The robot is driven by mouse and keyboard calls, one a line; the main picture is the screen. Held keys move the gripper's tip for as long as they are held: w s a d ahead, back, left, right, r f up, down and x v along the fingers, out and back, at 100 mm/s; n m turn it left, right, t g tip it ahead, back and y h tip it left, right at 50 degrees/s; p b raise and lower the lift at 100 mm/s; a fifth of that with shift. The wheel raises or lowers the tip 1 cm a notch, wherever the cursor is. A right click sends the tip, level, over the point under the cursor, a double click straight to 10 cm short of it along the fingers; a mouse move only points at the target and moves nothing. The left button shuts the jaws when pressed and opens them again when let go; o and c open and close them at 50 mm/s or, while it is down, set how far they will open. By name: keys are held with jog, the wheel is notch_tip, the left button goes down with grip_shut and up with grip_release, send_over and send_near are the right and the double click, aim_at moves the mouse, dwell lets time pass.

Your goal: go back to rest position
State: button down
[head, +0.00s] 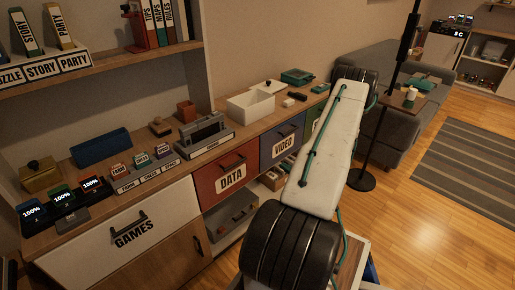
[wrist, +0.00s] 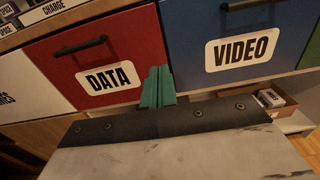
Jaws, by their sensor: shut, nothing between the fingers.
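My gripper (wrist: 157,86) shows in the wrist view as two green fingers pressed together, with nothing between them. In that view it lies in front of the cabinet, between the red DATA drawer (wrist: 95,62) and the blue VIDEO drawer (wrist: 245,40). Both drawers look shut, and I cannot tell how far the fingers are from them. In the head view my white arm reaches up and away from the lower middle. The gripper itself cannot be made out there.
The wooden counter (head: 68,168) carries a white bin (head: 251,107), a game-cartridge row and a charging dock (head: 66,208). A white GAMES drawer (head: 130,232) is below. A black floor stand (head: 361,180) and grey sofa (head: 385,95) are right of my arm. Open floor lies farther right.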

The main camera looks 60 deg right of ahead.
jog(key=shift+a, duration=0.1)
jog(key=w+a+r+n+g+y, duration=0.3)
jog(key=a+r+n+g+y, duration=0.45)
jog(key=a, duration=0.65)
jog(key=w+a+r+n+g+y, duration=0.2)
jog(key=a+r+n+g+y, duration=0.3)
jog(key=a+r+n+y, duration=0.6)
jog(key=s+a+r+n+g+h, duration=0.1)
jog(key=s+a+r+n+h, duration=0.2)
jog(key=a+r+n, duration=0.3)
jog(key=s+a+r+n+g+h, duration=0.1)
jog(key=s+a+r+n+h, duration=0.3)
jog(key=a, duration=0.6)
jog(key=s+a+r+n+g+h, duration=0.1)
jog(key=s+a+r+n+h, duration=0.2)
jog(key=a+r+n+h, duration=0.4)
notch_tip(320, 180, up, 5)
jog(key=a+n, duration=0.1)
jog(key=n, duration=0.2)
jog(key=shift+s+a+f, duration=0.15)
jog(key=shift+a, duration=0.15)
jog(key=shift+g, duration=0.25)
